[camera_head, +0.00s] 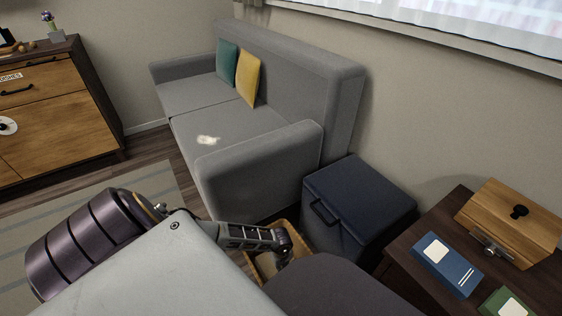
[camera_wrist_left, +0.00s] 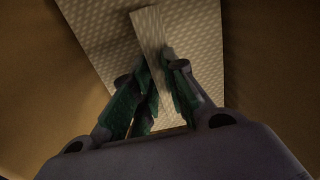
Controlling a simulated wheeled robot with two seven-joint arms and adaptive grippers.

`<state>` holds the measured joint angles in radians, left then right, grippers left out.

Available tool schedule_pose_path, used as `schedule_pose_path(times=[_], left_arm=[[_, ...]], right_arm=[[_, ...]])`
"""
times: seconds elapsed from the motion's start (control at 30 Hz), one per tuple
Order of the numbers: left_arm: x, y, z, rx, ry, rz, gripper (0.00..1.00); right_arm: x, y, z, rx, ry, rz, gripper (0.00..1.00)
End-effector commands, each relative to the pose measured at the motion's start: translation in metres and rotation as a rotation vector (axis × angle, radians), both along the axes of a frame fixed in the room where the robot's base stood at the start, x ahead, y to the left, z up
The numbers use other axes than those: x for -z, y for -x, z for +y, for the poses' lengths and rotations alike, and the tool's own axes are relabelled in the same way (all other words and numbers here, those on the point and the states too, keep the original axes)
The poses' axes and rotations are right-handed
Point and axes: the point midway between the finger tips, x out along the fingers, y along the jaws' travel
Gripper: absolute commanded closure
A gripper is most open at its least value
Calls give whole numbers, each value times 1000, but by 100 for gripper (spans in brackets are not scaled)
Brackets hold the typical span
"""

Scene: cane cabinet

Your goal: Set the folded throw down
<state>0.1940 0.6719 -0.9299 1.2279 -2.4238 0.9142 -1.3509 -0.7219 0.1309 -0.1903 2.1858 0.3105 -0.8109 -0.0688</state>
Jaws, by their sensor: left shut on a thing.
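My left gripper (camera_head: 284,246) reaches down at the tan, open-topped bin (camera_head: 258,262) beside the sofa's near end. The left wrist view shows my left gripper (camera_wrist_left: 158,95) from behind, its green-padded fingers shut on a raised fold of a pale, waffle-textured throw (camera_wrist_left: 150,30). More of the same cloth lies spread behind and below the fingers. Brown walls, seemingly the bin's, rise on both sides of it. In the head view the throw is hidden or too small to make out. My right gripper is not in view.
A navy lidded box (camera_head: 357,205) stands close to the right of the bin. The grey sofa (camera_head: 255,178) has a teal cushion, a yellow cushion and a small white patch on its seat. A dark table (camera_head: 400,275) at right holds books and a wooden box (camera_head: 508,222).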

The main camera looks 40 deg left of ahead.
Motion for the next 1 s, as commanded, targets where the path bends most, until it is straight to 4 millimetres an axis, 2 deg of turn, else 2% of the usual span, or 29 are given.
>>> schedule_pose_path(times=[0.5, 0.53, 0.67, 1.0], left_arm=[[4, -1, 0, 0, 1, -2, 100], [4, 0, 0, 0, 0, -1, 82], [4, 0, 0, 0, 0, -1, 66], [3, 0, 0, 0, 0, 0, 65]], right_arm=[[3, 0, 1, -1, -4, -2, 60], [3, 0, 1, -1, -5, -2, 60], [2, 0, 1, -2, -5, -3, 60], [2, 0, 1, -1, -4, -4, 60]])
